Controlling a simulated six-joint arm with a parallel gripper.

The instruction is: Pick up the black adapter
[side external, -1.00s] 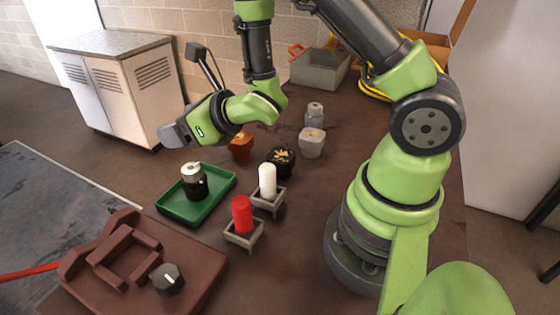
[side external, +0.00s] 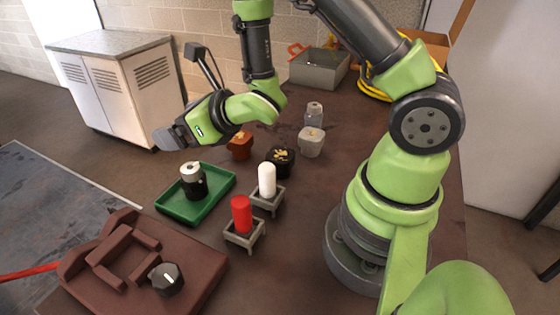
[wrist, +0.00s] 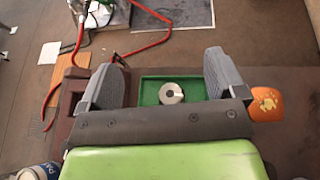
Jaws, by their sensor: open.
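A black cylinder with a silver-white top (side external: 193,181) stands upright in a green tray (side external: 216,201). In the wrist view its round silver top (wrist: 171,93) shows between my fingers, inside the green tray (wrist: 148,97). A low round black piece with gold marks on top (side external: 281,161) stands on the table to the right of the tray. I cannot tell for certain which of these two is the adapter. My gripper (side external: 168,140) is open and empty, above and behind the tray in the side view. In the wrist view, my gripper (wrist: 160,66) has its fingers wide apart.
A white cylinder (side external: 267,180) and a red cylinder (side external: 241,214) stand in small grey holders. An orange-brown piece (side external: 240,147) and grey pieces (side external: 312,142) stand farther back. A brown fixture with a black knob (side external: 166,279) lies at the front left.

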